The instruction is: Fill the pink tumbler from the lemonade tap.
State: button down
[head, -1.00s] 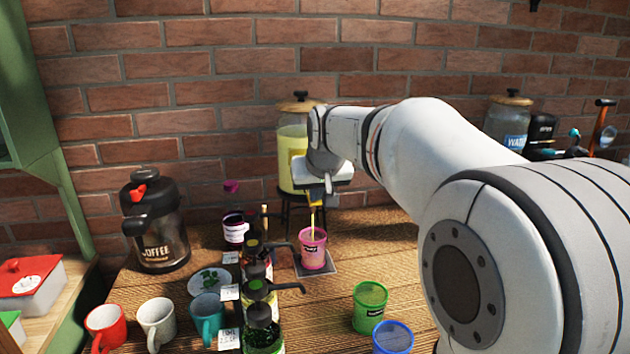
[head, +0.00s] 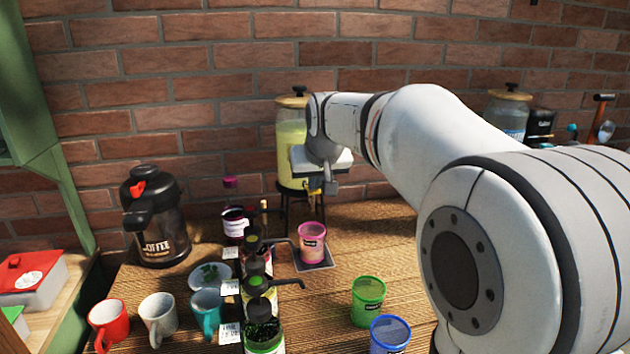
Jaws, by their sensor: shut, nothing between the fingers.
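The pink tumbler (head: 313,245) stands upright on a dark square mat (head: 316,267) in front of the lemonade dispenser. The lemonade dispenser (head: 290,140), a glass jar of yellow liquid with a wooden lid, stands on a dark raised stand against the brick wall. My gripper (head: 331,187) is shut and empty, at the front of the dispenser, above the tumbler. The gripper and wrist hide most of the tap, so I cannot tell whether they touch it. No stream shows between tap and tumbler. The level inside the tumbler is hard to make out.
A green tumbler (head: 368,301) and a blue tumbler (head: 390,334) stand at the front right. Several dark bottles with pour spouts (head: 262,290) line the middle. Mugs (head: 158,318) and a coffee jug (head: 155,220) are left. A water dispenser (head: 508,115) stands behind my arm.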

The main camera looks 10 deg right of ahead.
jog(key=s+r+p, duration=0.3)
jog(key=r, duration=1)
jog(key=shift+r, duration=0.25)
jog(key=shift+s, duration=0.1)
jog(key=s+f+g, duration=0.4)
jog(key=s+f, duration=2.1)
jog(key=f, duration=0.1)
